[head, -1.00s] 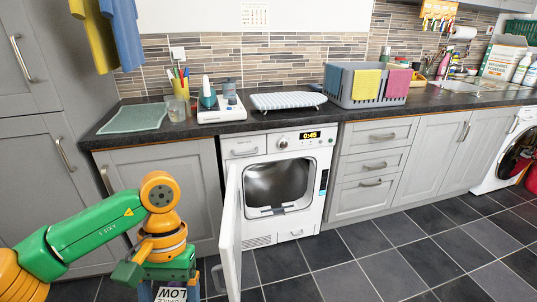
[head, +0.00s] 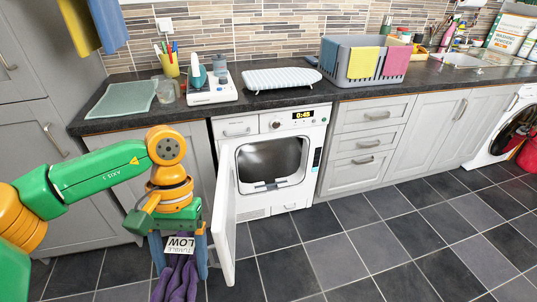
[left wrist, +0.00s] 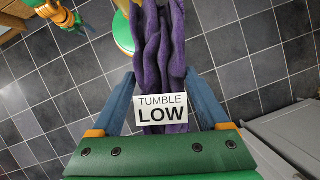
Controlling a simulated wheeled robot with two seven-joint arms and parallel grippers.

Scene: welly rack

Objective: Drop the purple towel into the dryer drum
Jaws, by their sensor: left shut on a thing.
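The purple towel (head: 176,280) hangs bunched in long folds from my left gripper (head: 178,255), which is shut on it. In the left wrist view the towel (left wrist: 162,60) lies between the two blue fingers, with a white "TUMBLE LOW" label facing the camera. The dryer (head: 255,207) stands under the worktop, with its drum (head: 270,160) open to view and seemingly empty. My left gripper and the towel are left of the drum, outside it. My right gripper (left wrist: 80,28) shows small in the left wrist view; its opening is unclear.
The dryer door (head: 225,230) stands open towards me, between my left gripper and the drum opening. A grey cabinet (head: 200,150) is left of the dryer and drawers (head: 368,140) are right. The tiled floor in front is clear. A grey crate (head: 335,85) stands on the worktop.

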